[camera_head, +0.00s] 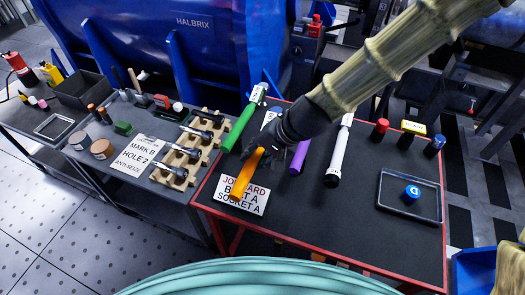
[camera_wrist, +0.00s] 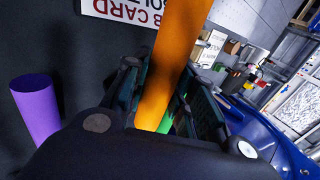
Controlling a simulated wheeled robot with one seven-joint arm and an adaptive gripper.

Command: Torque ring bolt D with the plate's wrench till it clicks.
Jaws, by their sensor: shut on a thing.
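My gripper (camera_head: 262,148) is shut on the orange wrench (camera_head: 247,177), which slants over the job card (camera_head: 252,199) on the red-edged table. In the wrist view the orange wrench (camera_wrist: 175,65) runs up between the fingers (camera_wrist: 165,110). The green wrench (camera_head: 245,117) lies left of my gripper, and the purple wrench (camera_head: 299,156) and white wrench (camera_head: 340,151) lie to its right. The purple one also shows in the wrist view (camera_wrist: 36,108). A blue socket marked D (camera_head: 411,193) sits in a dark tray (camera_head: 392,207). I cannot make out ring bolt D.
The big blue motor (camera_head: 170,45), with a HALBRIX plate (camera_head: 194,22), stands behind the tables. Red (camera_head: 379,130), yellow-topped (camera_head: 412,130) and blue (camera_head: 434,147) sockets stand at the back right. The red-edged table's front middle is clear.

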